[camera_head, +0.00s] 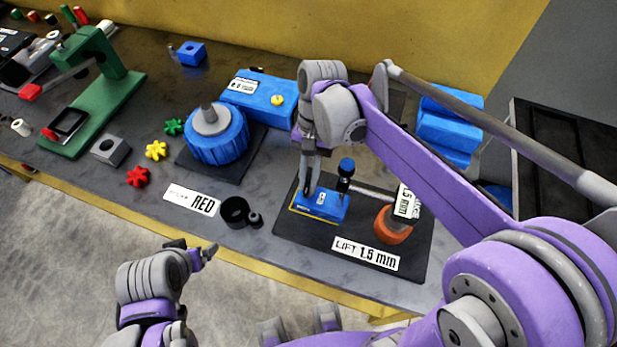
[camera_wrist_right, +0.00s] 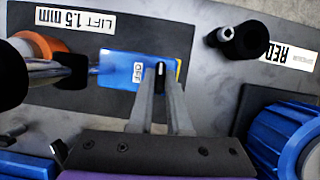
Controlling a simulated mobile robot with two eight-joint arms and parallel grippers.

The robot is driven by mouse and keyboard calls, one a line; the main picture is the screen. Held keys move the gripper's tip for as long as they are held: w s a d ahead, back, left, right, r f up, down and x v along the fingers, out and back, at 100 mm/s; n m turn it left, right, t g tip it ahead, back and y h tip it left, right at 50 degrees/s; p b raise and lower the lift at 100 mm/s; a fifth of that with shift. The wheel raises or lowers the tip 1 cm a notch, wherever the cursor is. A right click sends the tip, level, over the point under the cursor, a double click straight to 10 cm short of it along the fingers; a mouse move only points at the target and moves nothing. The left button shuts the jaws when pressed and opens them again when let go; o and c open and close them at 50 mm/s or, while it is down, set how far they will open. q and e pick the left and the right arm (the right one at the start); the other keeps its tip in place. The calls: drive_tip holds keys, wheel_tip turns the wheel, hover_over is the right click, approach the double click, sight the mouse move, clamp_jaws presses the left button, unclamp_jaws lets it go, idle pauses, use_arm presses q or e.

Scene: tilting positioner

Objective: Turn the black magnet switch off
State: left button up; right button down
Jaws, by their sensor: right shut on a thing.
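The blue magnet block (camera_head: 325,208) sits on a dark plate (camera_head: 300,240) at the right of the table, beneath my right gripper. In the right wrist view the block (camera_wrist_right: 115,70) carries a small white label (camera_wrist_right: 139,72) that seems to read OFF. The black switch (camera_wrist_right: 160,68) stands upright at the fingertips of my right gripper (camera_wrist_right: 160,92), which is shut on it. In the head view my right gripper (camera_head: 312,180) hides most of the switch. My left gripper (camera_head: 195,252) is off the table's front edge, away from the block; its jaw opening is unclear.
A LIFT 1.5 mm label (camera_head: 365,254) lies in front. A black ring (camera_head: 234,211) and a blue round fixture (camera_head: 215,140) are to the left.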

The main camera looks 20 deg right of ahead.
drive_tip(key=n+h, duration=0.1)
drive_tip(key=n, duration=0.3)
drive_tip(key=shift+a+g, duration=0.15)
drive_tip(key=shift+g, duration=0.15)
drive_tip(key=n+h, duration=0.2)
drive_tip(key=n, duration=0.2)
drive_tip(key=shift+a+n+b, duration=0.1)
drive_tip(key=shift+n+b, duration=0.2)
drive_tip(key=shift+b, duration=0.1)
drive_tip(key=n+h, duration=0.2)
drive_tip(key=n, duration=0.2)
drive_tip(key=shift+a+t, duration=0.1)
drive_tip(key=shift+t, duration=0.3)
drive_tip(key=shift+n+t+h, duration=0.5)
drive_tip(key=shift+n+t, duration=0.1)
drive_tip(key=shift+n, duration=1.7)
drive_tip(key=c, duration=0.9)
unclamp_jaws()
drive_tip(key=shift+o, duration=0.2)
drive_tip(key=shift+a, duration=0.1)
